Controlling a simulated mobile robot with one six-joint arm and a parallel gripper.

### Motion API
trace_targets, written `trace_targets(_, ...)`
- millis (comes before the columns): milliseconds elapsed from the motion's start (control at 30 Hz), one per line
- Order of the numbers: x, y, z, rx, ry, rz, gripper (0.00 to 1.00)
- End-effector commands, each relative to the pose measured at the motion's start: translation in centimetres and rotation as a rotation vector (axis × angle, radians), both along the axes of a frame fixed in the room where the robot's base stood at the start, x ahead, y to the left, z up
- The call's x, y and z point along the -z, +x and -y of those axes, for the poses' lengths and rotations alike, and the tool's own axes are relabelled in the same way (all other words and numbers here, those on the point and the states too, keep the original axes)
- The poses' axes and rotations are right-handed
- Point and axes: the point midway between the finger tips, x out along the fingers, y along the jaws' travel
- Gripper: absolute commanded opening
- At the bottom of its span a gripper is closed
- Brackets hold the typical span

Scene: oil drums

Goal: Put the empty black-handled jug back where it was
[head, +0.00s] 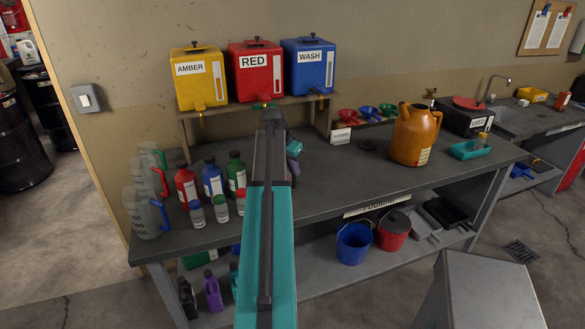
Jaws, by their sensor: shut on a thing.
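I cannot see the black-handled jug; no black handle shows among the jugs in view. Three clear jugs stand in a row at the left end of the bench: one with a green handle (150,157), one with a red handle (136,197) and one with a blue handle (147,221). My arm reaches from the bottom up the middle of the view, toward the drum rack. My gripper is hidden behind it, and whatever it holds is hidden too. A small teal part of my wrist shows to the right of the arm.
Amber (201,88), red (255,82) and blue (307,76) tanks stand on a rack (222,113) at the back. Several bottles (186,188) stand beside the jugs. An orange can (414,140) stands right of centre. The bench (330,192) is clear between the arm and the can.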

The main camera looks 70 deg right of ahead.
Motion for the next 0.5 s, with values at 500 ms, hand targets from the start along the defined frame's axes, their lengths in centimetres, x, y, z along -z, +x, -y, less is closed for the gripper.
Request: trace_targets(500, 0.83, 0.07, -0.02, -0.001, -0.001, 0.0, 0.0)
